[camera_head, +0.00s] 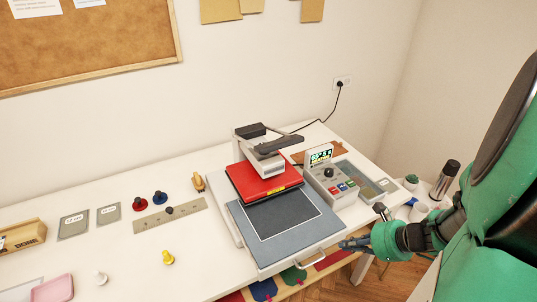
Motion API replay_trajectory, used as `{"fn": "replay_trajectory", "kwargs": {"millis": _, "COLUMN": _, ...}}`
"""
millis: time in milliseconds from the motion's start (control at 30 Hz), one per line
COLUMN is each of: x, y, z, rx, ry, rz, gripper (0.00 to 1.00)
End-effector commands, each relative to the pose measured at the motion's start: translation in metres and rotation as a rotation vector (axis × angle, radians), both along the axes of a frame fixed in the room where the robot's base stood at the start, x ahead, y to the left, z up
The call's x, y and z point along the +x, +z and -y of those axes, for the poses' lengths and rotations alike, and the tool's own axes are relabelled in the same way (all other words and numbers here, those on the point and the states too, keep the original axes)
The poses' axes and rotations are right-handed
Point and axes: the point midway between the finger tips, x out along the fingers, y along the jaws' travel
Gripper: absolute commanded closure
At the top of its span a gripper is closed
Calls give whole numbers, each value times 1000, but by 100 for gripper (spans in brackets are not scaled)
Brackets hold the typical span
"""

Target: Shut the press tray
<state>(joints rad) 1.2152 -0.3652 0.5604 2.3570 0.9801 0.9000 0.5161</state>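The press (263,155) stands on the white table with a red upper plate (262,184) and a dark lever on top. Its grey press tray (262,255) is slid out toward the front, with a dark square pad on it. A metal bar handle (319,257) is on the tray's front edge. My gripper (345,243) is just to the right of the handle and the tray's front right corner. I cannot tell whether it touches the handle. Its fingers are small and dark here, and their opening is unclear. Nothing is seen held in it.
A control box (330,188) with buttons and a small screen stands right of the press. A ruler strip (170,215), colored knobs and grey cards lie to the left. Colored pieces hang below the table's front edge. A wall cable runs behind the press.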

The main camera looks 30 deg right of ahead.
Motion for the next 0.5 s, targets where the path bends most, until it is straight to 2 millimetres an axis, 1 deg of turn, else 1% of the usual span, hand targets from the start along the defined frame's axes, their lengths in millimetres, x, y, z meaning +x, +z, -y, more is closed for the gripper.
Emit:
{"fn": "replay_trajectory", "kwargs": {"millis": 33, "x": -7, "y": 2, "z": 6, "rx": 24, "ry": -62, "rz": 3, "gripper": 100}}
{"fn": "replay_trajectory", "kwargs": {"millis": 300, "x": -41, "y": -9, "z": 36, "rx": 133, "ry": -377, "rz": 27, "gripper": 100}}
{"fn": "replay_trajectory", "kwargs": {"millis": 500, "x": -60, "y": -15, "z": 48, "rx": 183, "ry": -533, "rz": 36, "gripper": 100}}
